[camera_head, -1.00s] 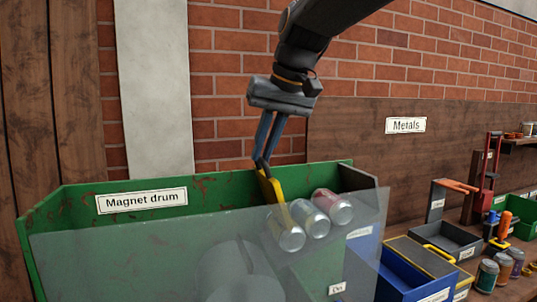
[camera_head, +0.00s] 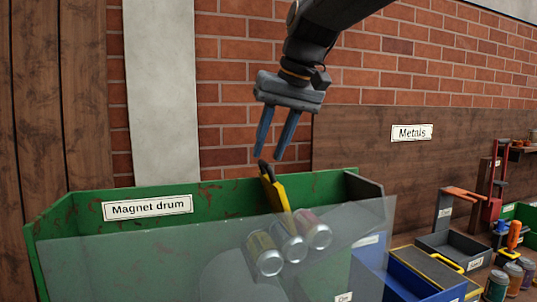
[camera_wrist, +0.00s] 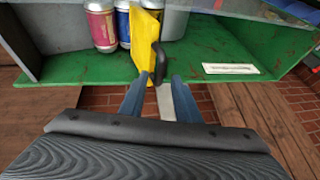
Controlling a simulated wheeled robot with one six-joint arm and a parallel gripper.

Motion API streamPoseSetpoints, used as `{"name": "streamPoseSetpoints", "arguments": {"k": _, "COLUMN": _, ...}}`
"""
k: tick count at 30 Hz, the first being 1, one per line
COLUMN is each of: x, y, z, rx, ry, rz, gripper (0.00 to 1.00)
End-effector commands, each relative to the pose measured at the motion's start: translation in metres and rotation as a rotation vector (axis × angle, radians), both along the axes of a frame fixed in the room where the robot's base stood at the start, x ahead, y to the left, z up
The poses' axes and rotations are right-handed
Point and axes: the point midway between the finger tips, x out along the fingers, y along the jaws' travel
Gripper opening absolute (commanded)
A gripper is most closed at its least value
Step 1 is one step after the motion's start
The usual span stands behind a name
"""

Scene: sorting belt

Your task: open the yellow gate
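The yellow gate (camera_head: 277,193) stands upright in the green magnet drum trough, behind a clear front panel. It also shows in the wrist view (camera_wrist: 144,42), with its black handle (camera_wrist: 159,64) sticking out toward my fingers. My gripper (camera_head: 268,157) is open and empty just above the handle. In the wrist view, my fingertips (camera_wrist: 158,82) are spread, with the handle just beyond them; I cannot tell whether they touch it. Three cans sit together by the gate: a yellowish one (camera_head: 263,254), a blue one (camera_head: 289,243) and a pink one (camera_head: 314,230).
The green trough (camera_head: 75,218) has a "Magnet drum" label (camera_head: 147,207). The clear panel (camera_head: 130,260) covers its front. Blue and grey bins (camera_head: 455,246) and several cans stand at right. A brick wall rises behind; the air around my gripper is free.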

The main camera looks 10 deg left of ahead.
Motion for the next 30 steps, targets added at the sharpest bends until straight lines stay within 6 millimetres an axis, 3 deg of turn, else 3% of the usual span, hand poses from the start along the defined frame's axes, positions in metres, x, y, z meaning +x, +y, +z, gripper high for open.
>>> {"name": "streamPoseSetpoints", "arguments": {"k": 6, "x": -0.008, "y": -0.014, "z": 0.032, "rx": 0.001, "ry": -0.003, "rz": -0.002, "gripper": 0.29}}
{"name": "streamPoseSetpoints", "arguments": {"k": 12, "x": -0.012, "y": -0.021, "z": 0.051, "rx": 0.001, "ry": -0.001, "rz": -0.001, "gripper": 0.29}}
{"name": "streamPoseSetpoints", "arguments": {"k": 30, "x": -0.014, "y": -0.022, "z": 0.054, "rx": 0.0, "ry": 0.0, "rz": 0.0, "gripper": 0.29}}
